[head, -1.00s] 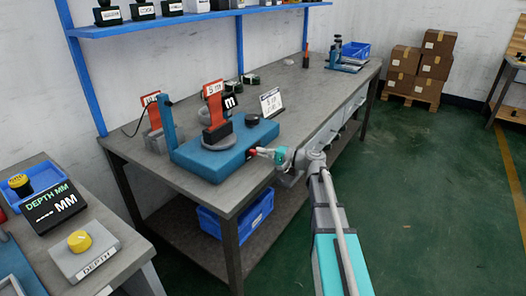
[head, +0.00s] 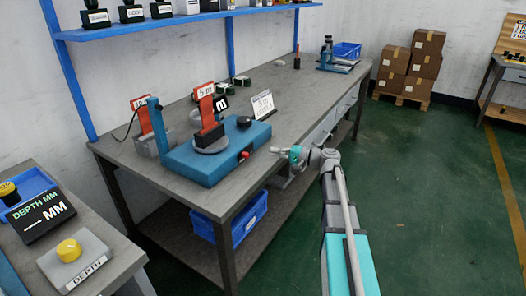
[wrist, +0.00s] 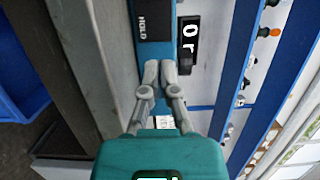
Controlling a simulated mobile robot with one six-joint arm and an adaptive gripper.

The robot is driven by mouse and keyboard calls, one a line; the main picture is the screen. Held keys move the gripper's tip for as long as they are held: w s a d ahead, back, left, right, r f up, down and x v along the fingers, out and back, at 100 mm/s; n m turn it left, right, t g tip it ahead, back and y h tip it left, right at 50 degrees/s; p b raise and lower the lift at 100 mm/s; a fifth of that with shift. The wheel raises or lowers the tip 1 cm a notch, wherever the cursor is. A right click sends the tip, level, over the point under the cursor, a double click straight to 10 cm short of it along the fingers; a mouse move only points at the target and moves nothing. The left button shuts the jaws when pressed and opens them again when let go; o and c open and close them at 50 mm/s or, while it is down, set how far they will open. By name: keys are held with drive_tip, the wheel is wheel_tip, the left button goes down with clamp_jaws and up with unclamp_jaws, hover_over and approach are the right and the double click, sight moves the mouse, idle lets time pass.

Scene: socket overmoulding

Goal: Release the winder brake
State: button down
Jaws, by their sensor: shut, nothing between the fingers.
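The winder is a blue machine (head: 195,162) on the long workbench, with a grey round plate (head: 212,143) and a red upright piece on top. A red knob (head: 244,156) sits on its front side; I cannot tell for sure that it is the brake. My gripper (head: 274,150) is shut and empty, just right of the red knob and apart from it. In the wrist view my gripper (wrist: 167,68) has its fingertips together near the winder's blue edge (wrist: 186,12).
A small white sign (head: 262,104) stands behind the winder. A blue shelf (head: 190,20) runs above the bench. A blue bin (head: 228,222) is beneath it. A side table (head: 110,250) stands at left.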

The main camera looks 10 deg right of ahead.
drive_tip(key=shift+v, duration=2.15)
drive_tip(key=shift+s, duration=0.1)
